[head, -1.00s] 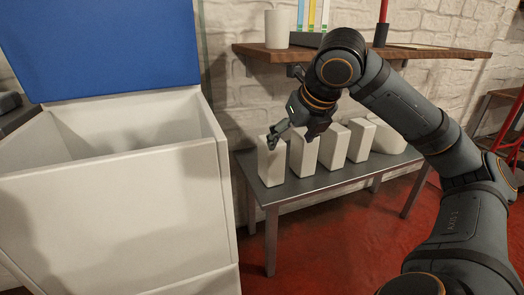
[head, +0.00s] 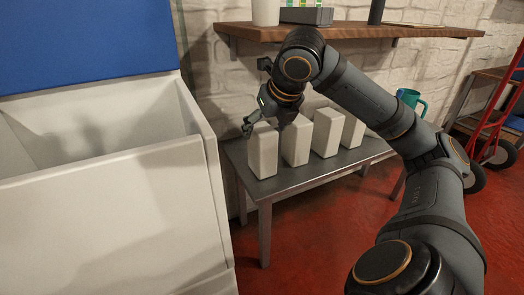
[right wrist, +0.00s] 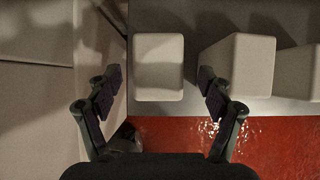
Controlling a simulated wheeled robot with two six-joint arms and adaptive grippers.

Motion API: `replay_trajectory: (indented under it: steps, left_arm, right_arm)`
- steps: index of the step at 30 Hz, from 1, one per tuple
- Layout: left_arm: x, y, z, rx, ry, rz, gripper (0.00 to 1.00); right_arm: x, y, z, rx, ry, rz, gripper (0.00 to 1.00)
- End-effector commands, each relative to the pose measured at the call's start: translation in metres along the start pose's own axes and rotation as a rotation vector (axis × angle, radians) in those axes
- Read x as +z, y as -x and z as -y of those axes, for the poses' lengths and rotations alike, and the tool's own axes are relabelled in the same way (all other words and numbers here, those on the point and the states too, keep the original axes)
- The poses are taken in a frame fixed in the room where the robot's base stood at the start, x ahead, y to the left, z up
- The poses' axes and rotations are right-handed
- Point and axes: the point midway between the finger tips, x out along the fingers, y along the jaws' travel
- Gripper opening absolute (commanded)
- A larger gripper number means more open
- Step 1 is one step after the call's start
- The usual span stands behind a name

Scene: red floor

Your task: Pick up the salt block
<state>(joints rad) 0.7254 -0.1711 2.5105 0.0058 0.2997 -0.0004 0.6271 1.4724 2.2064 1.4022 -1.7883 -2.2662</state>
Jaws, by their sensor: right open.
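Several white upright salt blocks stand in a row on a grey metal table (head: 310,180). The leftmost salt block (head: 262,153) is nearest the white bin. My right gripper (head: 265,126) is open, pointing down at the top of this block. In the right wrist view the block (right wrist: 158,68) lies between the two spread fingers of my right gripper (right wrist: 160,80), with a gap on each side. The second block (right wrist: 240,65) is just right of the right finger; it also shows in the head view (head: 296,146). My left gripper is not in view.
A large white bin (head: 110,215) with a raised blue lid (head: 90,45) stands close to the left. A wooden shelf (head: 430,31) hangs above the table. A red hand truck (head: 500,115) and a teal jug (head: 411,99) are at the right. Red floor is open in front.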

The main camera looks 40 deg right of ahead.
Motion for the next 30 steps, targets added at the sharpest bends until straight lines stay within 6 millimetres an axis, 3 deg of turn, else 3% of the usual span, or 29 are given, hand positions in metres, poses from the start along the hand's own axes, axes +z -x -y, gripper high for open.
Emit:
replay_trajectory:
  steps: [5,13,30]
  left_arm:
    - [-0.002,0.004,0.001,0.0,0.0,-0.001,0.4]
    - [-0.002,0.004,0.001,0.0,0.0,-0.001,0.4]
    - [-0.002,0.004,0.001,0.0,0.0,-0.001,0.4]
  right_arm:
    - [-0.001,-0.028,-0.003,0.002,0.0,-0.003,0.8]
    - [0.0,-0.031,-0.003,0.001,0.0,-0.001,0.8]
    - [0.0,-0.03,-0.003,0.001,0.0,-0.001,0.03]
